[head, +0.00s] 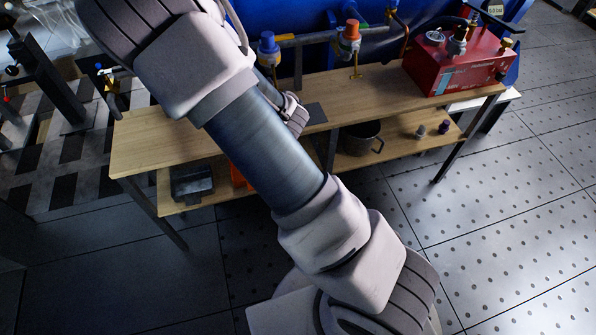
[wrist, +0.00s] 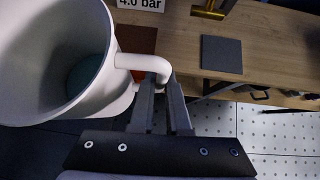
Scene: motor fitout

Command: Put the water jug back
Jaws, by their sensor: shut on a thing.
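A white jug (wrist: 108,78) fills the left of the wrist view, its wide mouth towards the camera. Its inside is shaded and bluish at the bottom; I cannot tell whether it holds water. My gripper (wrist: 168,88) is shut on the jug's handle (wrist: 145,62), with the jug body to the left of the fingers. The wooden bench top (wrist: 270,45) shows beyond the jug. I cannot tell whether the jug touches the bench. In the head view my arm hides the jug and the fingers.
A dark grey square pad (wrist: 222,54) lies on the bench (head: 160,135), and a reddish-brown patch (wrist: 138,40) is partly behind the jug. Blue-capped (head: 268,48) and orange-capped (head: 350,38) valves stand behind. A red machine (head: 460,65) occupies the right end. A pot (head: 360,138) sits on the lower shelf.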

